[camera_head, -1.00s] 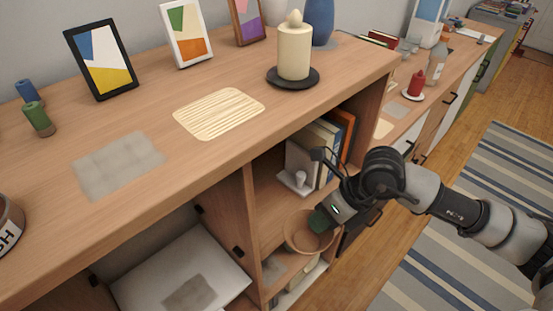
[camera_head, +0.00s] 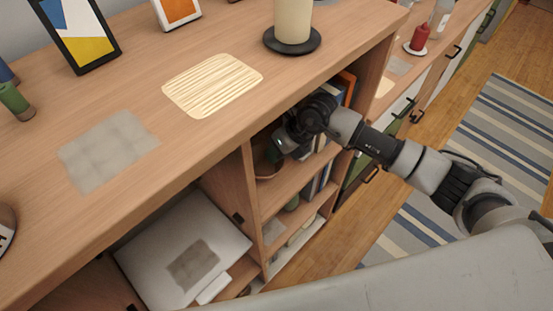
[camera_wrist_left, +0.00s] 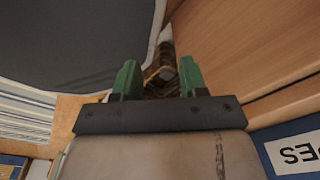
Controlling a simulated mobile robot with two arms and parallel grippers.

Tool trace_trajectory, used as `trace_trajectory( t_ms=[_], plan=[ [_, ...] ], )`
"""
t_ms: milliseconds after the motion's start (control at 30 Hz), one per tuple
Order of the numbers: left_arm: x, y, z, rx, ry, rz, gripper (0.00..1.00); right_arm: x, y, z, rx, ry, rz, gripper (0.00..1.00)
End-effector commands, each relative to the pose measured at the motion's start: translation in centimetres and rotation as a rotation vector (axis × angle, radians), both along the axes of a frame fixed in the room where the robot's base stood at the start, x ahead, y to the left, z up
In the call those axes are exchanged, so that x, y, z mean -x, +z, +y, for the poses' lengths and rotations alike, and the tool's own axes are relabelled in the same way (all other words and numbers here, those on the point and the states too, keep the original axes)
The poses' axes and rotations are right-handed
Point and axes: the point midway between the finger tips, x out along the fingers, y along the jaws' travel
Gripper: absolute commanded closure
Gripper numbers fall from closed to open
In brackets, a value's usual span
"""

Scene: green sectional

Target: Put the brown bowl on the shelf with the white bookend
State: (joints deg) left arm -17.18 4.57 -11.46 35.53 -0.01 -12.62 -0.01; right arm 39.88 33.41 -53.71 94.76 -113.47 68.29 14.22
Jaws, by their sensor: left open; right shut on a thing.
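The brown bowl (camera_head: 264,169) is mostly hidden in the head view, inside the upper open compartment of the bookcase at the left side. My right gripper (camera_head: 274,152) is shut on the bowl and reaches into this compartment above the shelf board (camera_head: 290,187). I cannot tell whether the bowl touches the board. The white bookend is hidden behind my right gripper and wrist. Books (camera_head: 346,88) show at the compartment's right end. My left gripper (camera_wrist_left: 160,80) is open and empty in the left wrist view, its two green fingers apart.
The wooden cabinet top (camera_head: 200,130) carries a striped mat (camera_head: 212,85), a grey mat (camera_head: 108,148) and a candle on a black plate (camera_head: 292,41). A lower shelf holds a green object (camera_head: 292,203). A striped rug (camera_head: 450,170) lies on the floor at right.

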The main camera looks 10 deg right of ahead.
Motion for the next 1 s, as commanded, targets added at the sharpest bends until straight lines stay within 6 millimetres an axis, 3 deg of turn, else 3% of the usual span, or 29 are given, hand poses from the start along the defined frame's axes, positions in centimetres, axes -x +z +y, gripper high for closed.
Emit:
trace_trajectory(
  t_ms=[300,633,667,800,1000],
  plan=[
    [0.0,0.7,0.0,0.0,0.0,0.0,0.57,0.1,-3.8,0.0,0.0,-0.001,0.003,1.0],
    [0.0,0.3,0.0,0.0,0.0,0.0,0.57,0.1,-4.3,0.0,0.0,0.0,0.001,1.0],
    [0.0,0.4,0.0,0.0,0.0,-0.001,0.57,0.1,-4.2,0.0,0.0,0.0,0.001,0.85],
    [0.0,0.4,0.0,0.0,0.0,-0.001,0.57,0.1,-4.1,0.0,0.001,0.0,0.002,0.64],
    [0.0,0.4,0.0,0.0,0.0,-0.001,0.57,0.1,-4.1,0.0,0.001,0.0,0.002,0.62]
  ],
)
